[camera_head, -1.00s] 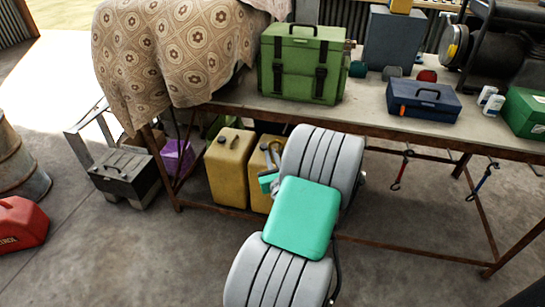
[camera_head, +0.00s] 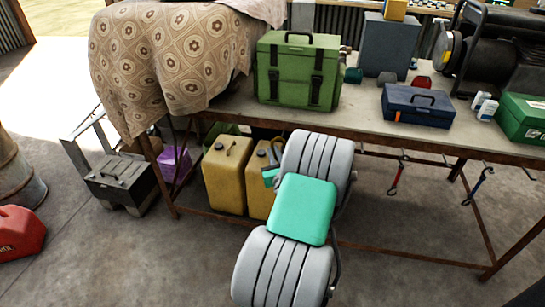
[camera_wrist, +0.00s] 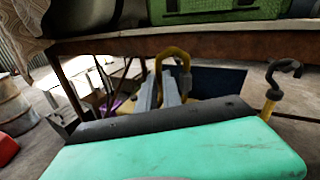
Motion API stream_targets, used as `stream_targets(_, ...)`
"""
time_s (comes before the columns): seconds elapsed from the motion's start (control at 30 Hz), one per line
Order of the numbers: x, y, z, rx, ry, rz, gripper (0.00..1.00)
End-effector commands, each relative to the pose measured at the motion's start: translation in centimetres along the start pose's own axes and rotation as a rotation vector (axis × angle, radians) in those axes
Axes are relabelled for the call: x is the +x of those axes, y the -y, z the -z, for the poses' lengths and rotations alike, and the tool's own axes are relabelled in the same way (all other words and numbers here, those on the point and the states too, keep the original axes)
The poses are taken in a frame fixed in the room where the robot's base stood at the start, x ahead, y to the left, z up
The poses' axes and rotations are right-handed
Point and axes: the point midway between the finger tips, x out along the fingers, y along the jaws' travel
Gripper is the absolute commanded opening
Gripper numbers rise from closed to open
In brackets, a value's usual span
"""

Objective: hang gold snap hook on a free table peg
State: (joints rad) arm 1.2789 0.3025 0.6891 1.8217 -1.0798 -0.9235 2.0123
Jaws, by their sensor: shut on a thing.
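My gripper (camera_wrist: 160,92) shows its grey fingers in the wrist view, shut on the gold snap hook (camera_wrist: 185,66), whose yellow loop stands above the fingertips. The hook is below the table's front edge in that view. In the head view my gripper (camera_head: 274,155) is mostly hidden behind my arm, in front of the yellow cans, and the gold hook cannot be made out. Under the table's front edge at right, a red snap hook (camera_head: 394,180) and a blue snap hook (camera_head: 477,186) hang down. A bare peg (camera_head: 446,161) shows between them; another (camera_head: 530,173) is farther right.
The table (camera_head: 365,118) carries a green case (camera_head: 298,75), a blue toolbox (camera_head: 420,105) and a patterned cloth (camera_head: 165,55). Yellow cans (camera_head: 227,175) stand beneath. Floor before the pegs is open.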

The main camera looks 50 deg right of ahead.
Motion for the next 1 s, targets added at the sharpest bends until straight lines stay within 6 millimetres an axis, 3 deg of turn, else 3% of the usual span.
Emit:
stream_targets(0.47,2.6,1.1,1.3,0.0,0.0,0.0,0.0)
stream_targets(1.0,2.7,1.1,1.9,0.001,-0.003,0.0,0.0)
